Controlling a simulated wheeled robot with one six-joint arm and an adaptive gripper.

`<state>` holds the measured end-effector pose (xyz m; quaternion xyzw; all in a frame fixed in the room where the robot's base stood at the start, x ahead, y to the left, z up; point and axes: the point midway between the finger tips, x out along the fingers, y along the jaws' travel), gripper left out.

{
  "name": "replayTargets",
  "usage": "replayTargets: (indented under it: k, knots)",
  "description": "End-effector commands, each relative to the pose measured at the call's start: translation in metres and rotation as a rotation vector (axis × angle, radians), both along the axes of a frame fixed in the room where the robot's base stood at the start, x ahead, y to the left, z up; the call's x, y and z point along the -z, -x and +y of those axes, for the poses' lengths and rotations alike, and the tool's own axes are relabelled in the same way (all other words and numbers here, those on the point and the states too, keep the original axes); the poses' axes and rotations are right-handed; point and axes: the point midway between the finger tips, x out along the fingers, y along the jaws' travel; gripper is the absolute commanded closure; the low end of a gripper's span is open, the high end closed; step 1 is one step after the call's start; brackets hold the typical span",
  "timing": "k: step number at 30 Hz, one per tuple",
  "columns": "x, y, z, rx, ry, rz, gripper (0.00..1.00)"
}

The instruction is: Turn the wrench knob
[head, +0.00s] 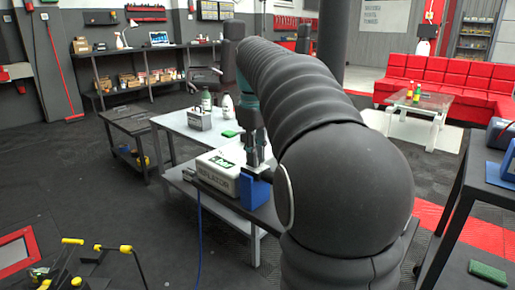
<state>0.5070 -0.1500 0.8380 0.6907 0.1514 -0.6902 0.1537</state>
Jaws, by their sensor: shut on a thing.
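My gripper (258,160) points down over the near end of the workbench, just above a blue block (256,192). Its fingers are close together and shut on a small part at the top of the block. That part, by its place the wrench knob, is mostly hidden by the fingers and too small to make out. A pale box (218,174) with dark lettering and a green label lies just left of the block. My dark, ribbed arm covers the bench to the right of the gripper.
The grey workbench (190,135) carries a metal case (207,119), bottles and a green cloth (229,133). A blue cable (198,235) hangs at its front. A dark table (485,180) stands at right. Yellow-handled equipment (98,248) is at lower left.

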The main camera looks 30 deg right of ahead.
Motion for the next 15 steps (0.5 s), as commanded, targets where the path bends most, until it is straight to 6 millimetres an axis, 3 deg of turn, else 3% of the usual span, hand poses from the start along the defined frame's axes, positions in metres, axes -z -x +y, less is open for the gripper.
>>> replayTargets:
  k: [15]
  knots:
    - [-0.0029, 0.0001, -0.0003, 0.427, 0.001, 0.002, 1.00]
